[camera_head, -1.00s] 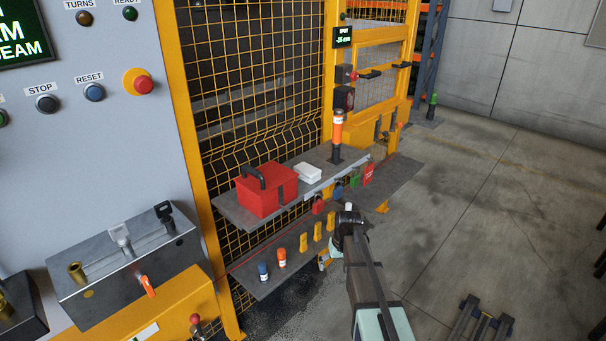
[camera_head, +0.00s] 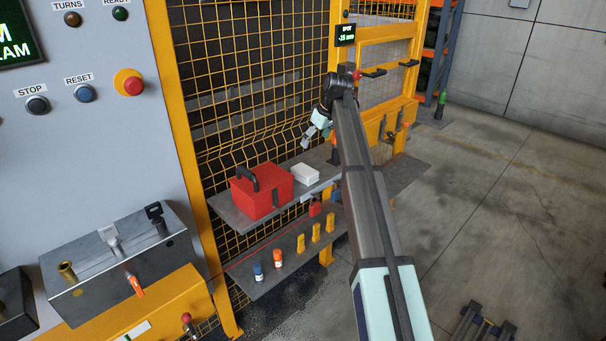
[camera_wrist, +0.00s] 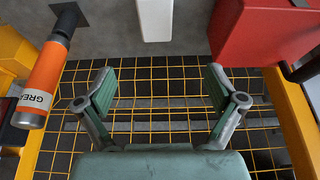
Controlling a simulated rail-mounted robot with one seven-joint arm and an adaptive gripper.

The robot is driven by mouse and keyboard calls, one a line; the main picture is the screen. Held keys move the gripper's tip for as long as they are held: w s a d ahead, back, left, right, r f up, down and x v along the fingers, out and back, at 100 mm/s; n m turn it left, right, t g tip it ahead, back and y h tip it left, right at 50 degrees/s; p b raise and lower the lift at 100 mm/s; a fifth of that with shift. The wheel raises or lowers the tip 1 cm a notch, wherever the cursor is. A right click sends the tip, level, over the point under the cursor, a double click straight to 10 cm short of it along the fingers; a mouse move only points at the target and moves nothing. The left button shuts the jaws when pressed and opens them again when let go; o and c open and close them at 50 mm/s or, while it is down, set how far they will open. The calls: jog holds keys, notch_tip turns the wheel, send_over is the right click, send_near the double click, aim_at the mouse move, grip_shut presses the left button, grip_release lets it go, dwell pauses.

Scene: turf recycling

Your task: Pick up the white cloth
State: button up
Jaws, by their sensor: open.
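The white cloth (camera_head: 305,174) looks like a small folded white block on the upper grey shelf, just right of the red box (camera_head: 262,192). In the wrist view the cloth (camera_wrist: 155,20) is at the top edge, partly cut off by the frame. My gripper (camera_wrist: 160,88) is open and empty, its two fingers spread with only yellow mesh behind them. In the head view my gripper (camera_head: 306,143) is above the upper shelf, a little above the cloth and apart from it.
The orange grease tube (camera_wrist: 47,85) stands on the shelf across from the red box in the wrist view. Yellow mesh fence (camera_head: 245,90) backs the shelves. The lower shelf (camera_head: 255,285) holds small bottles and yellow pieces. Open floor lies to the right.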

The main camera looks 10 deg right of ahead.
jog(key=p, duration=0.3)
send_over(305, 170)
jog(key=s, duration=0.1)
jog(key=f, duration=1)
jog(key=shift+s+d+f, duration=0.1)
jog(key=shift+d+f, duration=0.05)
jog(key=shift+d, duration=0.1)
jog(key=shift+d+p+x, duration=0.15)
jog(key=shift+p+x, duration=0.5)
jog(key=shift+x, duration=0.55)
jog(key=shift+d+p+x, duration=0.2)
jog(key=shift+p+x, duration=0.4)
jog(key=shift+x, duration=0.65)
jog(key=shift+f, duration=0.45)
jog(key=shift+f, duration=0.25)
jog(key=c, duration=1.2)
